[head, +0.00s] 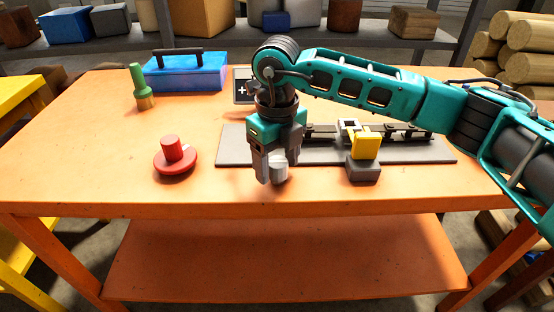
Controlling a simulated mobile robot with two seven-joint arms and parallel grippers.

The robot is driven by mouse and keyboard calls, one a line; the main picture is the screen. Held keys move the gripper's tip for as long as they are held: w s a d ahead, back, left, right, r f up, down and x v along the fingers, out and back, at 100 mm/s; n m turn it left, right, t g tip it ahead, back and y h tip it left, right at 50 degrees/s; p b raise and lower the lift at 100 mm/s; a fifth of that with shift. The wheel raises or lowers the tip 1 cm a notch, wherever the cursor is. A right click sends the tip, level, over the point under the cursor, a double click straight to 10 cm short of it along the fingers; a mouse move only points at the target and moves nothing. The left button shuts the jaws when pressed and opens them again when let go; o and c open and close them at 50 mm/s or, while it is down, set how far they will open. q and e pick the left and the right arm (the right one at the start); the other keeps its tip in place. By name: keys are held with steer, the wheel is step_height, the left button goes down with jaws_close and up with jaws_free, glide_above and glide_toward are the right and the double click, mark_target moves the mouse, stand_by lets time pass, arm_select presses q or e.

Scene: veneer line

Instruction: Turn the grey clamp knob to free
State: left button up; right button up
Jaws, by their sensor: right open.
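The grey clamp knob (279,172) stands at the front left of a long grey plate (430,151) on the orange table. My right gripper (272,167) points straight down at it, open, with its fingers at the knob's level. The fingers hide part of the knob. I cannot tell whether they touch it, nor which way the knob is turned. My left gripper is not in view.
A yellow lever (366,145) on a dark base (362,170) stands right of the knob. A red knob (173,150) sits to the left. A green-handled tool (138,80) and blue toolbox (185,74) stand behind. The front left tabletop is clear.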

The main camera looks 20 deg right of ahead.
mark_target(277, 161)
step_height(277, 161, up, 13)
steer(key=shift+p, duration=0.45)
steer(key=shift+f, duration=0.1)
